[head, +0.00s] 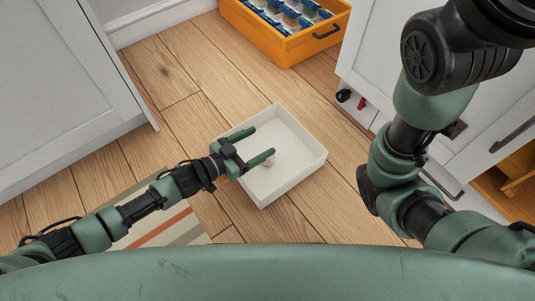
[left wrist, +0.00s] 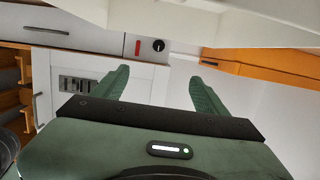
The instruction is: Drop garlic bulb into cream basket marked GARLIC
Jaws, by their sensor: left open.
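The cream basket (head: 308,165) stands on the wood floor in the middle of the head view, open at the top. No GARLIC lettering can be read on it. My left gripper (head: 261,144) is over the basket's left part, with its two green fingers spread apart. A small pale, roundish lump (head: 268,163), which looks like the garlic bulb, shows inside the basket just below the nearer finger. In the left wrist view the open fingers (left wrist: 155,92) have nothing between them. My right arm crosses the right side of the head view, but its gripper is out of the picture.
An orange crate (head: 291,50) with several packets stands at the back. White cabinets stand at left (head: 60,90) and right (head: 385,75). A striped rug (head: 150,232) lies at lower left.

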